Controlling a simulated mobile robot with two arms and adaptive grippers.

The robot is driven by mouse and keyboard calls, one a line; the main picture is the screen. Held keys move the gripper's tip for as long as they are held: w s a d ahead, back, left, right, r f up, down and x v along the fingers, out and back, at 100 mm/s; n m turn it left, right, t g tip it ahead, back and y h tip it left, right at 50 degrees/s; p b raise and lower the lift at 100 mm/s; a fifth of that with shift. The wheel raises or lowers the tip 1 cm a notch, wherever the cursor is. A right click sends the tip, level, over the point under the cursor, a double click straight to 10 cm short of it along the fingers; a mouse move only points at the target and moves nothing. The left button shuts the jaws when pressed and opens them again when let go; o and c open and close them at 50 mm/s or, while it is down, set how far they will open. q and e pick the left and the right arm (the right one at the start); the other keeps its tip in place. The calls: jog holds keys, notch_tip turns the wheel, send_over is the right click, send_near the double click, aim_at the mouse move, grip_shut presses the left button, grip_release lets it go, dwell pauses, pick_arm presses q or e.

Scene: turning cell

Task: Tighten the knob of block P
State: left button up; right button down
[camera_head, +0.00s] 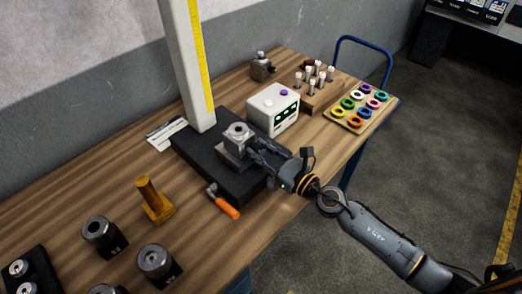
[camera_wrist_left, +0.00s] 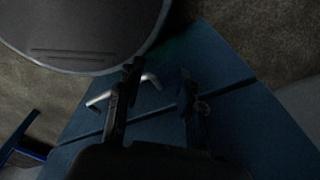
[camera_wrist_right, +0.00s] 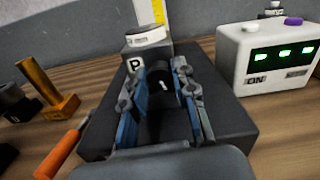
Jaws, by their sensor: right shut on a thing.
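Block P (camera_wrist_right: 135,66) is a grey metal block with a white "P" label and a round light part on top. It stands on a black plate (camera_wrist_right: 235,125); in the head view the block (camera_head: 233,156) is near the plate's middle. Its black knob (camera_wrist_right: 158,88) faces me, marked with a white line. My right gripper (camera_wrist_right: 158,74) has its fingers on both sides of the knob, shut on it; in the head view the gripper (camera_head: 258,153) hides the knob. My left gripper (camera_wrist_left: 160,85) has its fingers apart and empty, away from the block.
A tall column with a yellow scale (camera_head: 200,60) stands behind the block. A white box with green displays (camera_head: 274,108) is close to the right. A brass-coloured post (camera_head: 153,200) and round fixtures (camera_head: 100,231) stand to the left.

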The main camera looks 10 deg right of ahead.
jog(key=m, duration=0.4)
jog(key=c, duration=1.1)
grip_release()
jog(key=shift+o, duration=0.2)
jog(key=shift+s, duration=0.1)
